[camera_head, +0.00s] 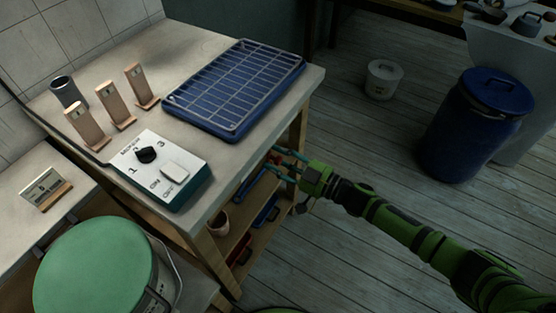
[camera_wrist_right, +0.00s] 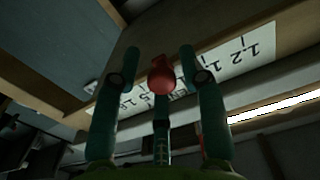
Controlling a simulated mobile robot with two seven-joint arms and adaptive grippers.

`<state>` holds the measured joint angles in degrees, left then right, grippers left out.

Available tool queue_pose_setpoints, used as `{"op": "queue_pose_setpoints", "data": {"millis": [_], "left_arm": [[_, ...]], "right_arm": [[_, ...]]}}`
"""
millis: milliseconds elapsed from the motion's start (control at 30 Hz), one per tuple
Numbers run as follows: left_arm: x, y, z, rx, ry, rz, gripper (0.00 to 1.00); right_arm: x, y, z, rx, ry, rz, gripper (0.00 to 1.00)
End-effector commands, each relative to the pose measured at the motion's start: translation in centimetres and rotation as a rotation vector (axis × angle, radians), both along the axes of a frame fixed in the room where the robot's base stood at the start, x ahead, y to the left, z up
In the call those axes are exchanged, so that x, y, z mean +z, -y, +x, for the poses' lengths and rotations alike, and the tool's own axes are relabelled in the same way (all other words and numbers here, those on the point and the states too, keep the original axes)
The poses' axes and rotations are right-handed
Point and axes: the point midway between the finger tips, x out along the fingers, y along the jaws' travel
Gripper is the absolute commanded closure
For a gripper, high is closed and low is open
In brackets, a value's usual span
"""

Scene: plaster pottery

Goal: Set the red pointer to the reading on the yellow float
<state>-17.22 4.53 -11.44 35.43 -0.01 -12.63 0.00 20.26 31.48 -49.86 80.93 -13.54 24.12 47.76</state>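A red knob-like pointer (camera_wrist_right: 161,72) shows in the right wrist view in front of a white scale strip (camera_wrist_right: 248,50) printed with black numbers, "1.2" being the clearest. My right gripper (camera_head: 279,159) is beside the table's right edge in the head view, with its teal fingers pointing left toward that edge. In the right wrist view the gripper (camera_wrist_right: 160,77) has its fingers spread on both sides of the pointer; contact cannot be told. The pointer cannot be made out in the head view. No yellow float is visible in either view. My left gripper is out of view.
The table (camera_head: 215,58) holds a blue gridded tray (camera_head: 237,88), a switch box (camera_head: 180,172), several wooden blocks (camera_head: 115,104) and a dark cup (camera_head: 66,91). A green-lidded bucket (camera_head: 95,268) stands front left. A blue barrel (camera_head: 468,135) and white pail (camera_head: 383,82) stand right. Floor between is clear.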

Motion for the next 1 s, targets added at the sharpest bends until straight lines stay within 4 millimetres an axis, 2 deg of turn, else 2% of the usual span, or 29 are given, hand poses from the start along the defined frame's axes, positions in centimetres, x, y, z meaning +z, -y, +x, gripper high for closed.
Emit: {"op": "queue_pose_setpoints", "data": {"millis": [367, 467, 800, 1000], "left_arm": [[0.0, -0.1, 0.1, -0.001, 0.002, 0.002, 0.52], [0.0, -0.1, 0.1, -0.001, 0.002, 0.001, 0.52], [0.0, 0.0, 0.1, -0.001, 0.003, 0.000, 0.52], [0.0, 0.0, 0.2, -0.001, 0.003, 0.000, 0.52]], "right_arm": [[0.0, 0.4, -0.2, -0.003, -0.003, 0.003, 0.52], [0.0, 1.5, -0.9, -0.004, -0.005, 0.002, 0.52], [-0.1, 7.1, -5.1, -0.003, -0.006, -0.001, 0.52], [0.0, 9.2, -6.6, -0.002, -0.002, 0.002, 0.52]]}}
